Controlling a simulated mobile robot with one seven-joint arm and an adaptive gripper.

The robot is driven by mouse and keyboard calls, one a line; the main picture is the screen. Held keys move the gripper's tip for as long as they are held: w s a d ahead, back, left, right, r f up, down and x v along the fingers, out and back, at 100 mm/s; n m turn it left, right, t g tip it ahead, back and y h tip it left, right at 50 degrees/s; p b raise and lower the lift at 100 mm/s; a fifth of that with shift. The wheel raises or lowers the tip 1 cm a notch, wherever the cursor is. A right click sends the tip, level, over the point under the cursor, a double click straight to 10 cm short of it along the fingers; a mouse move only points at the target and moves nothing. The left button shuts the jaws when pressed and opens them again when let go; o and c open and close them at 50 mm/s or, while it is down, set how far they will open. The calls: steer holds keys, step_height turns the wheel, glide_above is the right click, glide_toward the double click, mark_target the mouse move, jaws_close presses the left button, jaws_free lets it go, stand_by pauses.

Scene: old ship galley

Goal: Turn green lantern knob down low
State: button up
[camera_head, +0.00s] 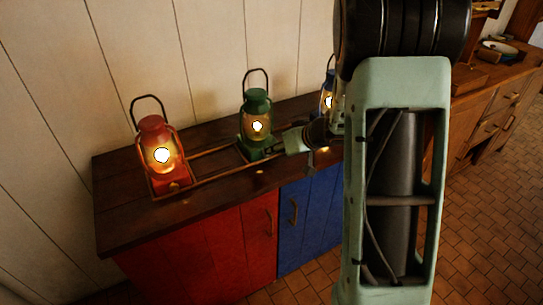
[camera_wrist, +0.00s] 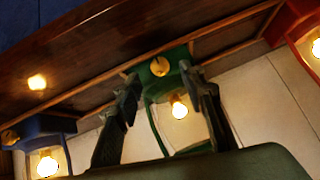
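The green lantern (camera_head: 257,104) stands lit on the wooden cabinet top, between the red and blue lanterns. In the wrist view its green base (camera_wrist: 146,71) carries a round brass-yellow knob (camera_wrist: 159,66), and its bulb glows. My gripper (camera_head: 277,147) reaches in from the right, low at the front of the green lantern. In the wrist view the two dark fingers of my gripper (camera_wrist: 160,76) are spread, one on each side of the knob. Gaps seem to show between fingertips and knob; contact cannot be told. The knob is hidden in the head view.
A lit red lantern (camera_head: 152,131) stands left. A lit blue lantern (camera_head: 324,101) stands right, partly hidden by my arm. Thin wooden rails (camera_head: 215,179) run along the cabinet top (camera_head: 125,216). The front of the top is clear. A plank wall (camera_head: 210,50) stands close behind.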

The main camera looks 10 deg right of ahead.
steer(key=shift+b+x, duration=0.45)
steer(key=shift+x, duration=1.5)
steer(key=shift+c, duration=0.5)
jaws_close()
